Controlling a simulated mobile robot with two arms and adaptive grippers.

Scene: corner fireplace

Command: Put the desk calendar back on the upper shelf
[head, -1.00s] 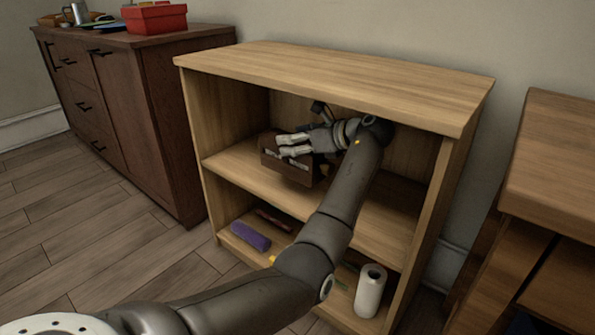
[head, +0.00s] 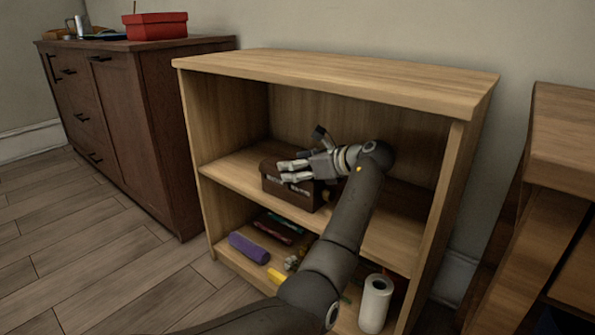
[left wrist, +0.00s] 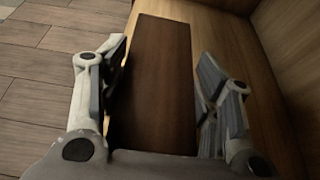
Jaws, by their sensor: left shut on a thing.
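The desk calendar looks like a dark brown block (head: 290,192) with pale marks on its front. It is inside the bookcase at the upper shelf (head: 232,181), close to the front edge. It looks level and at or just above the board; I cannot tell whether it touches. My left gripper (head: 288,171) reaches in from the right side of the opening and is shut on it. In the left wrist view the brown block (left wrist: 160,85) lies between the two fingers of the gripper (left wrist: 163,82). My right gripper is not in view.
The lower shelf holds a purple roll (head: 249,247), a white paper roll (head: 375,303), a yellow item (head: 276,276) and several small things. The bookcase top (head: 340,78) is bare. A dark cabinet (head: 150,130) with a red box (head: 156,26) stands left; wooden furniture (head: 560,140) stands right.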

